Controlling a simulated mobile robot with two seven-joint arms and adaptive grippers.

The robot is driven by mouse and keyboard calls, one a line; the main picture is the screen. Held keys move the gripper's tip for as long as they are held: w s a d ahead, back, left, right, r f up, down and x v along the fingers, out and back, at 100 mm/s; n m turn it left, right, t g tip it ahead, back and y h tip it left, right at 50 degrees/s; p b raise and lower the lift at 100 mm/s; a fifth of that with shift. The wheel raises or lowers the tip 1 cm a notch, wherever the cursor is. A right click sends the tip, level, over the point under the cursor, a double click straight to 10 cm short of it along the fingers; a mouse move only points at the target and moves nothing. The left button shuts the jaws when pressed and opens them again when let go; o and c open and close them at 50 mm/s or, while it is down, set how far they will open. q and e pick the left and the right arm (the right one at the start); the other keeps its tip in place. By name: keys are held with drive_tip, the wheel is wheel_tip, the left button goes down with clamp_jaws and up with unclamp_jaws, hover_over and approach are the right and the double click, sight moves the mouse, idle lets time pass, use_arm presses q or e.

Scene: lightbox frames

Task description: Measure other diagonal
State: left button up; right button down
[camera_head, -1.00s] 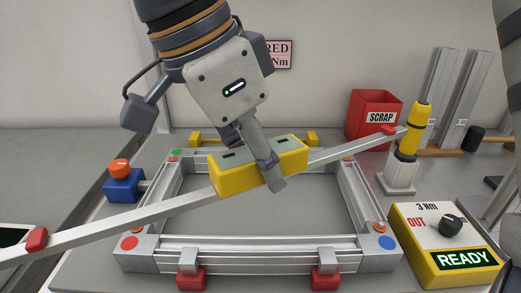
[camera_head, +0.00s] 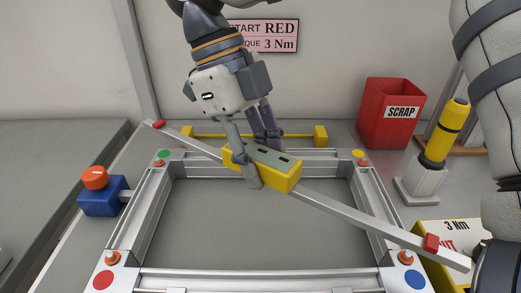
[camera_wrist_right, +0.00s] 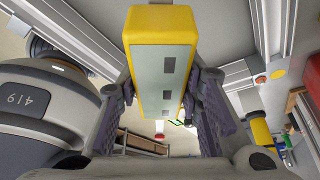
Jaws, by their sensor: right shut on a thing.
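My right gripper (camera_head: 252,150) is shut on the yellow block (camera_head: 278,178) of a long grey measuring bar (camera_head: 335,211). The block fills the middle of the right wrist view (camera_wrist_right: 161,25), between the fingers. The bar slants across the aluminium frame (camera_head: 250,275), from the green-dot corner (camera_head: 164,153) at back left towards the blue-dot corner (camera_head: 408,280) at front right. Its red markers, one at back left (camera_head: 158,124) and one at front right (camera_head: 431,243), lie outside those corners in the picture. I cannot tell whether the bar touches the frame. My left gripper is not in view.
A blue block with an orange knob (camera_head: 100,197) stands left of the frame. A red scrap bin (camera_head: 391,112) and a yellow tool in a stand (camera_head: 443,132) are at the back right. A yellow control box (camera_head: 455,232) is partly hidden by an arm link at right.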

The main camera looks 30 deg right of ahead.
drive_tip(key=shift+f, duration=2.75)
drive_tip(key=c, duration=1.1)
unclamp_jaws()
drive_tip(key=shift+o, duration=0.2)
drive_tip(key=shift+w+r, duration=0.1)
drive_tip(key=v, duration=1.1)
drive_tip(key=shift+a+r, duration=0.1)
drive_tip(key=shift+r, duration=0.35)
